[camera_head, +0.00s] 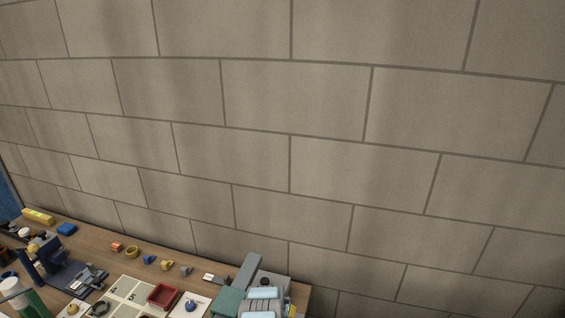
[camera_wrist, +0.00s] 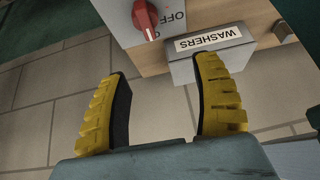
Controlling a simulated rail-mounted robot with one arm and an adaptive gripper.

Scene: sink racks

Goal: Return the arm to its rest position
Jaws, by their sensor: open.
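My gripper (camera_wrist: 163,75) shows in the wrist view with its two yellow ridged fingers spread apart. Nothing is between the fingers. Beyond the fingertips are a grey box labelled WASHERS (camera_wrist: 183,70) and a red rotary switch (camera_wrist: 146,18) on a white panel marked OFF. The right finger overlaps the lower part of the box in the picture; I cannot tell whether they touch. I cannot clearly make out my gripper in the head view.
A wooden bench (camera_head: 96,236) runs along a block wall (camera_head: 300,160). It holds a yellow block (camera_head: 38,215), a blue block (camera_head: 67,229), a red tray (camera_head: 152,299), a numbered board (camera_head: 122,297) and several small parts. Grey and teal equipment (camera_head: 262,308) crowds its right end.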

